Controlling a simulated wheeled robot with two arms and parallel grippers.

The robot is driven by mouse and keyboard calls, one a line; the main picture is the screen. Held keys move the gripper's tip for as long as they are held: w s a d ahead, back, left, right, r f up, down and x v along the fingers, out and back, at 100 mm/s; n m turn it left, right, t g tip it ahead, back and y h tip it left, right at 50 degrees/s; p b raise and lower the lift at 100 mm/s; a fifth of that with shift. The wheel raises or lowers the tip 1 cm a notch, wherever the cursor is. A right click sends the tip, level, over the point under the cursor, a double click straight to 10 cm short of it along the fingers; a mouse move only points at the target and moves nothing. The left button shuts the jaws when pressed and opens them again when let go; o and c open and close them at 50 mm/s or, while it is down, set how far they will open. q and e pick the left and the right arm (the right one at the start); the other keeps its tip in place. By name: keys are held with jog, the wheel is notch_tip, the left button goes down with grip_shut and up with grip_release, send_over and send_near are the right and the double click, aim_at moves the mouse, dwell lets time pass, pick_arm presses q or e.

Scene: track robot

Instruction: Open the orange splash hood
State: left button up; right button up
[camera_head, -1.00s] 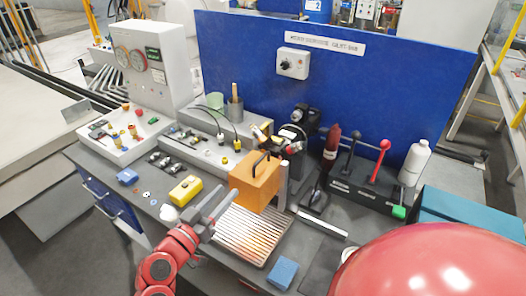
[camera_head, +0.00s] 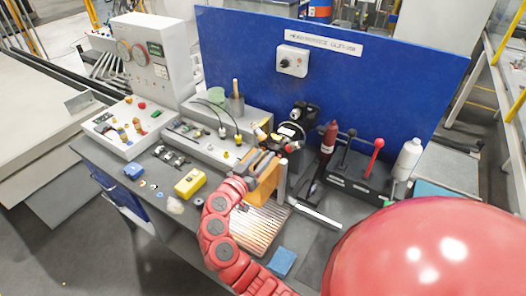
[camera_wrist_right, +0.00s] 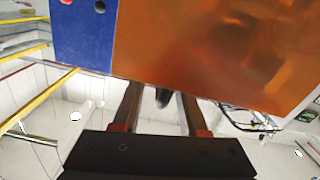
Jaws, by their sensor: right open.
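The orange splash hood (camera_head: 264,186) stands over the machine at the middle of the bench. My right gripper (camera_head: 262,161) is at its upper part, and my red arm hides much of the hood. In the right wrist view the orange hood panel (camera_wrist_right: 215,50) fills the upper part of the picture. My open right gripper (camera_wrist_right: 160,108) has its two fingers apart just below the panel's edge. A dark piece (camera_wrist_right: 162,97), which looks like the hood's handle, shows between the fingers; I cannot tell whether they touch it. My left gripper is not in view.
A ribbed metal tray (camera_head: 258,230) lies before the hood. A yellow box (camera_head: 190,183) and a blue block (camera_head: 282,262) are nearby. A lever box (camera_head: 355,182) and white bottle (camera_head: 406,160) stand right. A blue panel (camera_head: 240,60) rises behind.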

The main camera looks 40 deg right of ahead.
jog(key=shift+w+d, duration=0.15)
jog(key=shift+d, duration=0.1)
jog(key=shift+f, duration=0.1)
grip_shut()
dwell(1.2)
